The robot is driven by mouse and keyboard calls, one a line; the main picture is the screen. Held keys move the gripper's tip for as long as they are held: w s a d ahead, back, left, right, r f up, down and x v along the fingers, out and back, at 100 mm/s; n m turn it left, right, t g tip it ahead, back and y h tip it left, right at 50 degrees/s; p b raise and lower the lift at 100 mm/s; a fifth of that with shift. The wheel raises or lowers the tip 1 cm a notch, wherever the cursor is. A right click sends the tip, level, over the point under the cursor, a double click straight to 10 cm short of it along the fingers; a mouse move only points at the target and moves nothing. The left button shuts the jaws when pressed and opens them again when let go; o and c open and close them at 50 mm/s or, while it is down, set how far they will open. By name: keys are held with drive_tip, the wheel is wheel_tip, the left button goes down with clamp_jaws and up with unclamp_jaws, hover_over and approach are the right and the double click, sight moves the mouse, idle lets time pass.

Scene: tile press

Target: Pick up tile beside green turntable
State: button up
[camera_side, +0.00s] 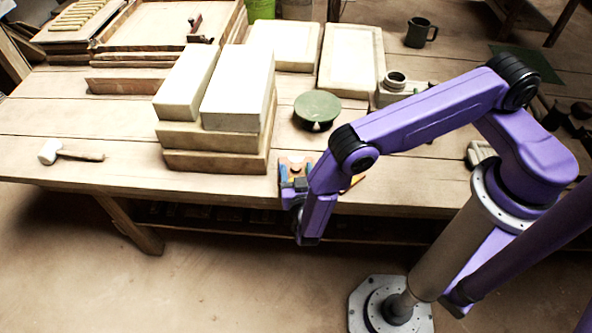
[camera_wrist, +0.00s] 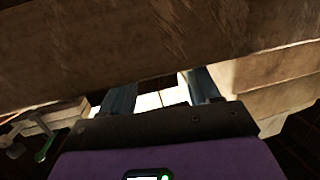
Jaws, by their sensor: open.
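The green turntable (camera_side: 317,108) stands on the wooden table, right of the stacked pale blocks. A small tan-orange piece (camera_side: 296,161), perhaps the tile, shows near the table's front edge, partly hidden by my arm; I cannot tell its exact shape. My gripper (camera_side: 289,174) is at the front edge beside this piece, with blue fingers. In the wrist view my gripper (camera_wrist: 160,93) has its two blue fingers spread apart, with a bright pale gap between them. I cannot make out a tile there.
Two white blocks (camera_side: 238,90) lie on wooden slabs (camera_side: 210,160) left of my gripper. A white-headed mallet (camera_side: 48,152) lies at far left. A dark green mug (camera_side: 419,32) and a small jar (camera_side: 393,84) stand farther back. A broad brown surface (camera_wrist: 130,50) fills the wrist view's top.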

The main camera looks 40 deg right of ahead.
clamp_jaws()
idle(0.3)
